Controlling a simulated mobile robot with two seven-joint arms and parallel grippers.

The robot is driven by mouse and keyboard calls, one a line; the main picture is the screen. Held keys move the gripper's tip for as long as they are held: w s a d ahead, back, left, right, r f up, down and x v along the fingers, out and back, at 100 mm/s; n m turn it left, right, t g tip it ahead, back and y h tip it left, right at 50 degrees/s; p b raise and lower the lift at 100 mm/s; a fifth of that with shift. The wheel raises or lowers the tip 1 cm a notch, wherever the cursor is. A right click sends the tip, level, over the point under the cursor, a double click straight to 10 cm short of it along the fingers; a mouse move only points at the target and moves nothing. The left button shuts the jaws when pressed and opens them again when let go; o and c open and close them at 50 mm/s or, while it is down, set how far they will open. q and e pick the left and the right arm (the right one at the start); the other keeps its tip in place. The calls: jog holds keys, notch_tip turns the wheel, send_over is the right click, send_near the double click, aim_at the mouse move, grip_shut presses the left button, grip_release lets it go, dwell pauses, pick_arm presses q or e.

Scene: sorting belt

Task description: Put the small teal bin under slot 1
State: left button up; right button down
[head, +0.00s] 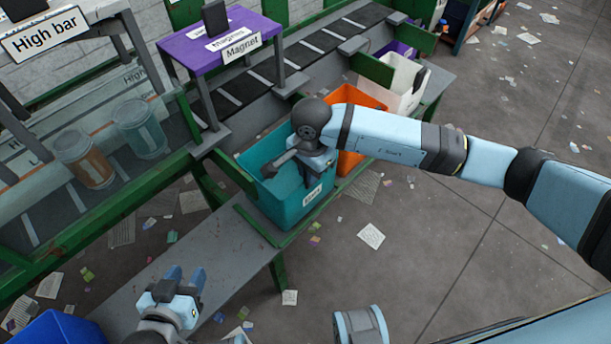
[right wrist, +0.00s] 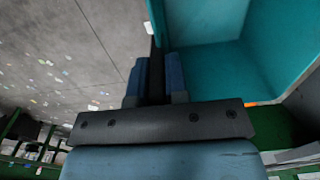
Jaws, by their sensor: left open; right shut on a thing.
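The small teal bin (head: 292,208) stands upright on the low shelf beside the belt, with a white label on its front. My right gripper (head: 320,168) is at the bin's near rim, shut on its wall. In the right wrist view the fingers (right wrist: 155,78) close on the edge of the teal bin (right wrist: 215,68), whose visible inside looks empty. My right wrist and fingers hide part of the rim. My left gripper (head: 187,281) is open and empty over the near part of the shelf. I cannot make out a slot 1 marking.
An orange bin (head: 350,163) stands right behind the teal bin, with a white bin (head: 398,88) beyond. A purple Magnet station (head: 215,45) spans the belt. A blue bin (head: 55,328) is at bottom left. The shelf (head: 185,252) between is bare. Paper scraps litter the floor.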

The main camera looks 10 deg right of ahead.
pick_arm(q)
jog(key=shift+f+b, duration=0.2)
jog(key=shift+b, duration=0.2)
pick_arm(e)
jog(key=f, duration=0.2)
jog(key=w+f, duration=0.1)
jog(key=shift+w+a+f, duration=0.1)
jog(key=shift+a+f, duration=0.1)
jog(key=shift+a, duration=0.2)
jog(key=shift+f, duration=0.1)
jog(key=c, duration=1.1)
grip_release()
pick_arm(q)
jog(key=shift+r, duration=0.15)
